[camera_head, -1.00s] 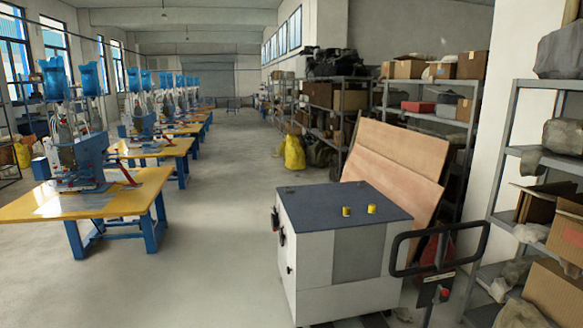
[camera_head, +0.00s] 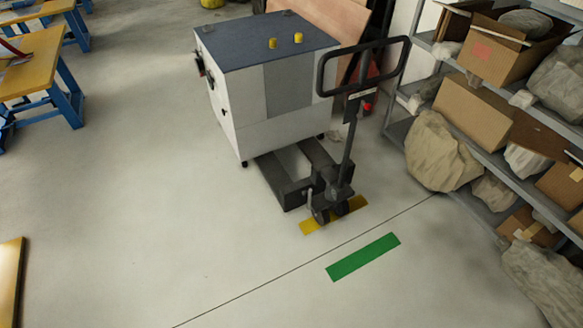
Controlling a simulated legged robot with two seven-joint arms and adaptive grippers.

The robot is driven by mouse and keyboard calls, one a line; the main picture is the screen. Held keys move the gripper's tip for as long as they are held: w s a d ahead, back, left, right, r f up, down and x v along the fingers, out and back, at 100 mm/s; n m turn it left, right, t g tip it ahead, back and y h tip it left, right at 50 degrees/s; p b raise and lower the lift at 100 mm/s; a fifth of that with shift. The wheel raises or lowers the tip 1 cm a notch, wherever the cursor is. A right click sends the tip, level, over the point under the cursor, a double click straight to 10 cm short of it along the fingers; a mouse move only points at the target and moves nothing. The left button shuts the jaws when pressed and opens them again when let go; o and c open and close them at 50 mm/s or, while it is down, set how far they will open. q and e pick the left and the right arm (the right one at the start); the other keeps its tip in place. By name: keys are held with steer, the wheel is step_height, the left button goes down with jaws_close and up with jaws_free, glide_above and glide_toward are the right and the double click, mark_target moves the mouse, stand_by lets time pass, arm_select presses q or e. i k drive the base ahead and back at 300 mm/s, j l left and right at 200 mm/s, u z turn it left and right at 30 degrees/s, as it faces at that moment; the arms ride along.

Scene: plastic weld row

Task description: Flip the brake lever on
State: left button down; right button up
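A dark pallet jack stands at the upper middle right, with its forks (camera_head: 292,180) under a white and grey cabinet (camera_head: 250,100) with a dark blue top. Its loop handle (camera_head: 362,64) rises upright on a shaft, with a small red part (camera_head: 368,106) just below the loop. The jack's wheels (camera_head: 330,212) rest at a yellow floor strip. I cannot make out which part is the brake lever or how it is set. Neither of my grippers shows.
A green floor strip (camera_head: 362,257) lies in front of the jack. Shelves with boxes and wrapped bundles (camera_head: 440,150) line the right side. Yellow worktables (camera_head: 30,65) stand at the upper left, and a yellow edge (camera_head: 10,280) shows at lower left. The floor in the middle is clear.

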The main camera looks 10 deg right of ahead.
mark_target(305, 193)
steer(key=i+j+z, duration=0.2)
steer(key=i+j, duration=0.2)
steer(key=j, duration=0.2)
steer(key=i+j, duration=0.2)
steer(key=i+j+z, duration=0.15)
steer(key=j, duration=0.25)
steer(key=i+j+z, duration=0.1)
steer(key=i+j, duration=0.15)
steer(key=i+j+z, duration=0.1)
steer(key=j, duration=0.35)
steer(key=i+j, duration=0.2)
steer(key=j, duration=0.15)
steer(key=i+j+z, duration=0.15)
steer(key=j, duration=0.2)
